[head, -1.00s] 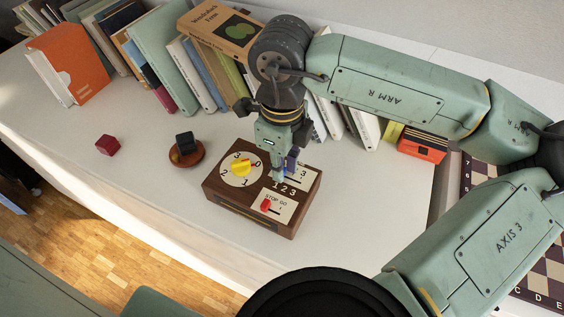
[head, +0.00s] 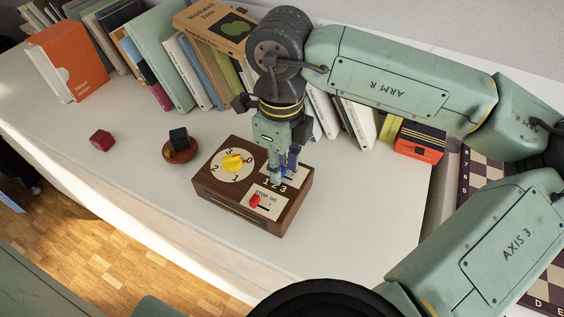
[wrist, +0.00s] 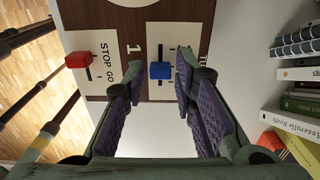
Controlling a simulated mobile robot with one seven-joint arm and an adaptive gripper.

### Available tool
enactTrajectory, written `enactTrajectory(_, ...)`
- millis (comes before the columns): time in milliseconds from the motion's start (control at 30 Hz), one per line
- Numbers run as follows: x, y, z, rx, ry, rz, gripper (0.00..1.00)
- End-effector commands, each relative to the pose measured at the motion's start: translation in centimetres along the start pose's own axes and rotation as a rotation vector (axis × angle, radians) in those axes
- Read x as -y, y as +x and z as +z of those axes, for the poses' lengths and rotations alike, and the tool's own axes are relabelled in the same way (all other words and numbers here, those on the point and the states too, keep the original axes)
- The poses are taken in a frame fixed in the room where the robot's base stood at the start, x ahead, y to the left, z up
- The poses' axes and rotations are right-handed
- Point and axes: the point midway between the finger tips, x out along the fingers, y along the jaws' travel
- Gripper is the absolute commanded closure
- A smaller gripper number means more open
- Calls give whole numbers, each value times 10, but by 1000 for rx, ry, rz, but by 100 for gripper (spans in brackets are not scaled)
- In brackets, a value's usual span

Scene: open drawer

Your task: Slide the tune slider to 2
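The brown control box (head: 252,187) sits on the white table and carries the tune slider. In the wrist view the tune slider's blue knob (wrist: 160,70) stands on a white plate, a little below the printed 1. The other numerals there are hidden by a finger, so I cannot tell its exact setting. My gripper (wrist: 160,83) is open, with one finger on each side of the blue knob; contact is not visible.
The box also has a yellow dial (head: 233,161) and a red STOP GO slider (head: 255,200). Books line the back; a chessboard (head: 482,172) is right.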

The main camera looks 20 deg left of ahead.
Motion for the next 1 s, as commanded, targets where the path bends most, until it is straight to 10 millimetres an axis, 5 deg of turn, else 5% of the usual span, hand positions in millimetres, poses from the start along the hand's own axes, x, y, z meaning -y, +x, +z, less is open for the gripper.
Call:
enactTrajectory(533,1,-9,0,0,1,-3,63)
enactTrajectory(1000,0,-100,1,2,0,-3,63)
